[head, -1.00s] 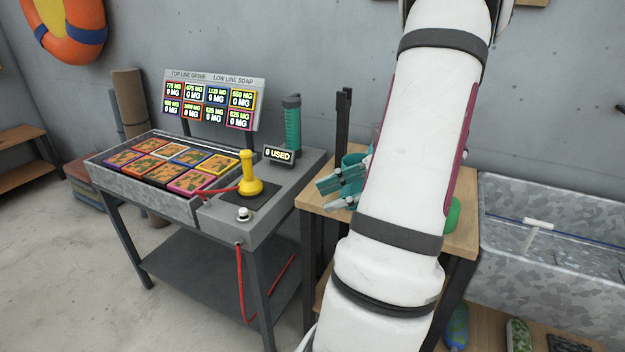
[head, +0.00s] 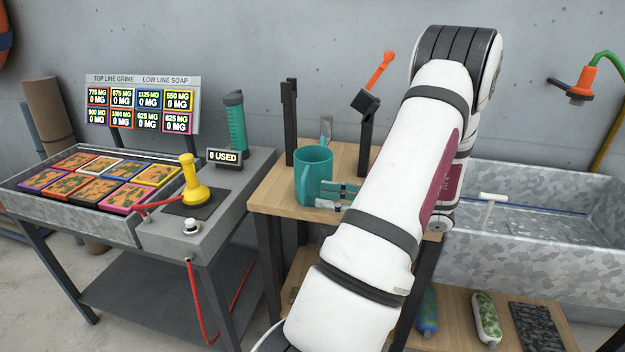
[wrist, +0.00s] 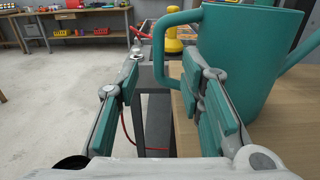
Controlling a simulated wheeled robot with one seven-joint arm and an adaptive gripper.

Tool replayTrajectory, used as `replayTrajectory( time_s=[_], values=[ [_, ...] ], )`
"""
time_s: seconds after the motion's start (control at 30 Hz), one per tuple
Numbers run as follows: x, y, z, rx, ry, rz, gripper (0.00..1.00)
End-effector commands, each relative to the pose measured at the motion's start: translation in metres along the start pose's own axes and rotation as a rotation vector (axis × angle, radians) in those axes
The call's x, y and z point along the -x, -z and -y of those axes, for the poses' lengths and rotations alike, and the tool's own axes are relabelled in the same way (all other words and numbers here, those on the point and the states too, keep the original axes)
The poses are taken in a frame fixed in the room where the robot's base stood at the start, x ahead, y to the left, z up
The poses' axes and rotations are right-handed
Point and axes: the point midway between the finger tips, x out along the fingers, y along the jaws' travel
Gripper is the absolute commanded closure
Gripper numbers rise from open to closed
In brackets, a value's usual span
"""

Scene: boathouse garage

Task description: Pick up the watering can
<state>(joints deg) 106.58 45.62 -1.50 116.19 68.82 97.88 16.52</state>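The watering can (head: 313,172) is a teal, mug-like can standing upright on the wooden table. In the wrist view, the can (wrist: 245,60) fills the upper right, with its loop handle (wrist: 162,60) to the left and part of the spout at the right edge. My gripper (wrist: 168,88) is open, with teal-padded fingers. The handle appears between the two fingertips in the picture; contact cannot be told. In the head view, my gripper (head: 336,195) is low beside the can, pointing left, and my arm hides part of the table.
The wooden table (head: 277,198) also holds black posts (head: 290,125) behind the can. A grey console (head: 240,180) with a yellow joystick (head: 195,185) stands left. A camouflage-patterned sink (head: 540,230) is right. Open floor (wrist: 50,110) lies left in the wrist view.

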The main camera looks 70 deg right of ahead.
Motion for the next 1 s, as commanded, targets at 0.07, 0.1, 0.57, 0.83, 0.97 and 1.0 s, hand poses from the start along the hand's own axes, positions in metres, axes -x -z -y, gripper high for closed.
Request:
replayTrajectory(
  time_s=[0.07, 0.1, 0.57, 0.83, 0.97, 1.0],
  values=[
    [-0.007, 0.0, 0.0, 0.0, 0.0, 0.0, 0.65],
    [-0.01, 0.0, 0.0, 0.0, 0.0, -0.001, 0.65],
    [-0.056, -0.006, -0.001, 0.0, -0.002, -0.001, 0.65],
    [-0.064, -0.007, 0.0, 0.001, 0.0, -0.002, 0.65],
    [-0.064, -0.007, 0.0, 0.001, 0.0, -0.002, 0.88],
    [-0.064, -0.007, 0.0, 0.001, 0.0, -0.002, 0.97]
  ],
)
